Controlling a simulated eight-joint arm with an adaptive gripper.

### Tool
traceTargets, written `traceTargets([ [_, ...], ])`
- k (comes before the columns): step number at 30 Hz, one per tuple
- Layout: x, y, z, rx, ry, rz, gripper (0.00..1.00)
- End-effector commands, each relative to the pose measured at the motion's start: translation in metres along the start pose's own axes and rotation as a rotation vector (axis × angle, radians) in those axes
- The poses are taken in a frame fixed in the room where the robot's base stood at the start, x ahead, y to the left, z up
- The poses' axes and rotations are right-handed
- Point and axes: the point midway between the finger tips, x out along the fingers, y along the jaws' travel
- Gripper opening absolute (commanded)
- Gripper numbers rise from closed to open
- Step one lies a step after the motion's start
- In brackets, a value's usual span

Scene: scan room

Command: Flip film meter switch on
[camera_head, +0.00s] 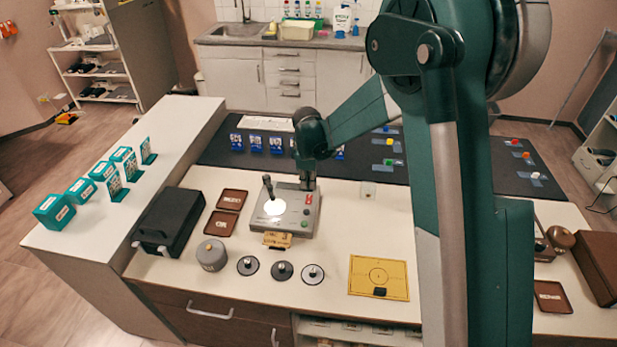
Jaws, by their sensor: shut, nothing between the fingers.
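The film meter (291,222) is a grey, flat box on the white counter. It has a black upright lever (267,186), a bright white round spot on top and small coloured buttons at its right side. A small red switch (309,198) sits near its back right corner; its position is too small to read. My gripper (307,187) points down just behind and above this switch, shut and empty. I cannot tell whether it touches the switch. The gripper and wrist hide part of the meter's back edge.
A black case (168,222) and brown trays (222,222) stand left of the meter. A grey canister (211,254), several round discs and a yellow board (379,277) lie in front. Blue cards stand on the dark mat (220,154) behind. My arm covers the right.

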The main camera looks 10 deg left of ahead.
Motion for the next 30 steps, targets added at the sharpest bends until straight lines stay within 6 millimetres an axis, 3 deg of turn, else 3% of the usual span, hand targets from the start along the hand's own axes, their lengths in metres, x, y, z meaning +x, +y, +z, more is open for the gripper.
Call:
traceTargets([
  [9,0.04,0.001,0.0,0.0,0.0,0.0,0.0],
  [15,0.055,0.0,0.0,0.0,0.0,0.0,0.0],
  [30,0.062,0.0,0.0,0.0,0.0,0.0,0.0],
])
